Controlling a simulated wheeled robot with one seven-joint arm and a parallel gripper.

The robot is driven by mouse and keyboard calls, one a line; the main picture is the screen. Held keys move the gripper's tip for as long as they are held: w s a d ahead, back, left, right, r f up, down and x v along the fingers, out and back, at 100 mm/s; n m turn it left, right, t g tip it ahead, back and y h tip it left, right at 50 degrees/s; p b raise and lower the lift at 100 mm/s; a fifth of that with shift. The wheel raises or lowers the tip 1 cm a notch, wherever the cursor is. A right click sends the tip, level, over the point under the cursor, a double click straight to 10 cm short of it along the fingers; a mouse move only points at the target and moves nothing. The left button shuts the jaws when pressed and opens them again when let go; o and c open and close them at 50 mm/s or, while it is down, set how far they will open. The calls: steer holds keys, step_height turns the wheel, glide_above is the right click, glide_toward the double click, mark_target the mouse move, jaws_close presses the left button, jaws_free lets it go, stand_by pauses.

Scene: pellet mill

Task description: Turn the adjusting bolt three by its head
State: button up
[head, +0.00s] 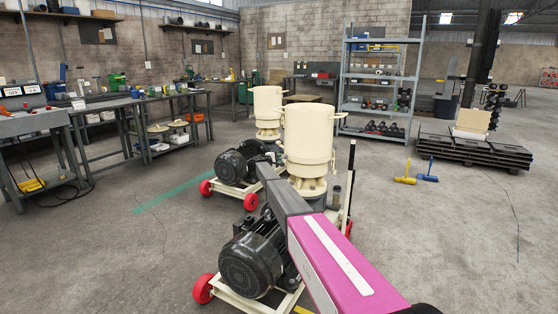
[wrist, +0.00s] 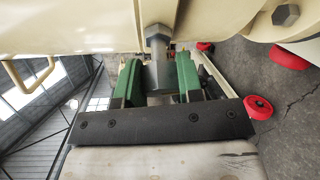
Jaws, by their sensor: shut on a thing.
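In the wrist view my gripper (wrist: 158,82) has green jaw pads, one on each side of a grey bolt (wrist: 158,42). The jaws are shut on the bolt's hexagonal head (wrist: 158,75), and the threaded shank runs up toward the cream machine body (wrist: 90,22). A second hex bolt head (wrist: 285,15) shows at the upper right, apart from my gripper. In the head view my arm reaches to the nearer pellet mill (head: 308,135) and hides my gripper and the bolt. No number marks show on the bolts.
A second pellet mill (head: 267,105) stands behind the nearer one. Each has a black motor (head: 250,265) and red wheels (head: 203,289). Workbenches (head: 85,105) line the left wall. Yellow (head: 406,178) and blue (head: 427,175) tools sit on the floor at right, where the floor is mostly clear.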

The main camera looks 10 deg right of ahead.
steer(key=shift+s+f+m+t, duration=0.1)
steer(key=shift+m+t, duration=0.3)
steer(key=shift+m, duration=0.7)
steer(key=shift+h, duration=0.4)
steer(key=o, duration=0.9)
steer(key=shift+o, duration=0.2)
steer(key=shift+a, duration=0.1)
steer(key=v, duration=1)
steer(key=shift+s+a, duration=0.25)
